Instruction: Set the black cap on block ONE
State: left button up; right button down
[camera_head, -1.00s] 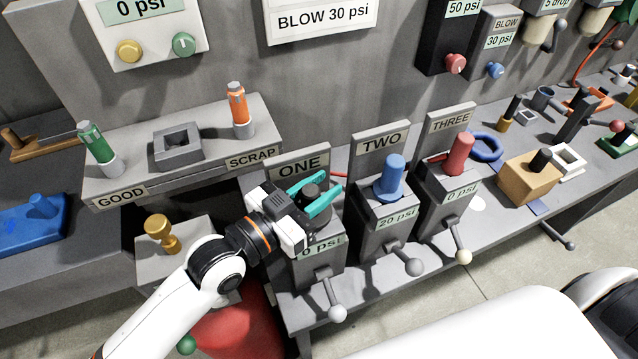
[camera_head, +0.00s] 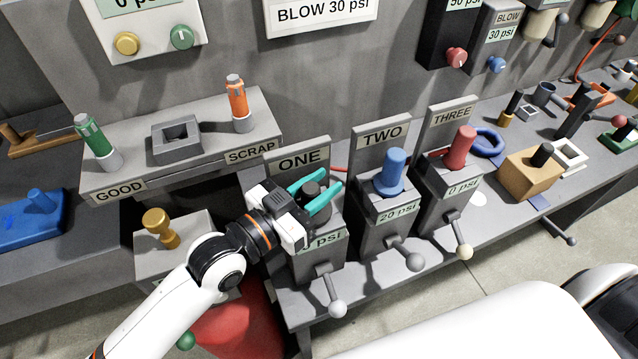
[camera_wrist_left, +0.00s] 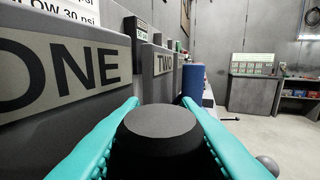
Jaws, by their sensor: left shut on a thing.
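The black cap (camera_head: 313,188) is between the teal fingers of my left gripper (camera_head: 318,192), which is shut on it. In the left wrist view the cap (camera_wrist_left: 160,122) shows its flat round top, with a finger along each side. The gripper is over block ONE (camera_head: 318,262), in front of its upright ONE plate (camera_head: 299,158). The cap is upright over the top of the block. The gripper and cap hide the contact, so I cannot tell whether the cap touches the block. My right gripper is not in view.
Block TWO (camera_head: 383,228) with a blue cap (camera_head: 391,171) stands close on the right. Block THREE (camera_head: 445,205) has a red cap (camera_head: 460,148). Lever handles with ball ends stick out in front. A shelf marked GOOD and SCRAP (camera_head: 205,158) is behind left.

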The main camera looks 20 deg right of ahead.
pick_arm(q)
jog(key=shift+f, duration=0.25)
jog(key=o, duration=1)
jog(key=shift+o, duration=0.3)
jog(key=shift+s+r, duration=0.1)
jog(key=shift+a, duration=0.1)
jog(key=shift+a+b, duration=0.2)
jog(key=shift+b, duration=0.1)
jog(key=b+v, duration=0.4)
jog(key=v, duration=0.7)
jog(key=shift+s+a, duration=0.15)
jog(key=shift+a, duration=0.05)
